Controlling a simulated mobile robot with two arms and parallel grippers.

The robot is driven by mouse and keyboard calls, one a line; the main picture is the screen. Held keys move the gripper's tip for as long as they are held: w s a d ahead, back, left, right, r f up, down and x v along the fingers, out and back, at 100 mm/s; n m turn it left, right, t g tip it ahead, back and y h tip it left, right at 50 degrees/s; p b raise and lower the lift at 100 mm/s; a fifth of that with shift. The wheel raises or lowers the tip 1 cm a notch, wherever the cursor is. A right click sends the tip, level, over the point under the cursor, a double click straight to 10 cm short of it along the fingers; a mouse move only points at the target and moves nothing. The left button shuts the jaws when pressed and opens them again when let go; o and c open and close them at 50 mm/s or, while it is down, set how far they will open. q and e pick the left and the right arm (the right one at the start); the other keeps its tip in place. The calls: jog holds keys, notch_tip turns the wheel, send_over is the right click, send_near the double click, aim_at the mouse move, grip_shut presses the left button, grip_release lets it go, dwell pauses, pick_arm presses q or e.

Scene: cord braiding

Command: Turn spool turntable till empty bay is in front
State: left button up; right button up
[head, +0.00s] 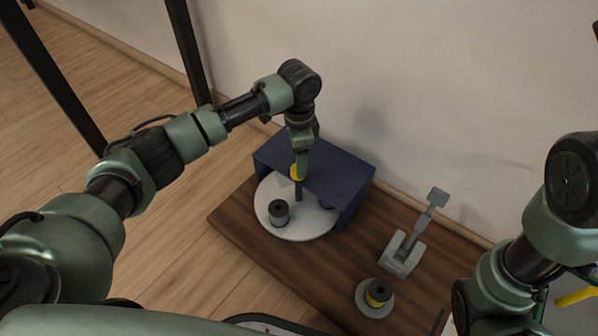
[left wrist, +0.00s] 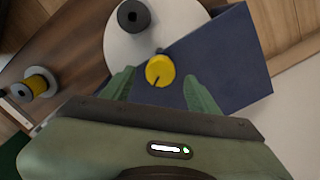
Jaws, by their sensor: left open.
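The spool turntable (head: 296,228) is a pale round disc, partly hidden under a dark blue cover (head: 342,176). A dark grey spool (head: 279,209) stands on its exposed near side; it also shows in the left wrist view (left wrist: 134,16). A dark shape under the cover's edge is mostly hidden. A yellow knob (left wrist: 160,70) with a dark line on top stands by the cover's edge, above a dark post (head: 299,190). My left gripper (left wrist: 160,75) points down over the knob, its open fingers on either side with gaps. My right gripper is out of view.
A yellow-and-black spool (head: 377,293) stands on a round grey plate at the wooden table's (head: 333,262) near right. A grey lever device (head: 405,250) stands behind it. A wall runs along the table's back. Bare tabletop lies between the turntable and the lever device.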

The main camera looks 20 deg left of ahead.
pick_arm(q)
notch_tip(320, 180, down, 3)
jog(key=shift+f+b, duration=0.2)
jog(key=shift+b, duration=0.6)
grip_shut()
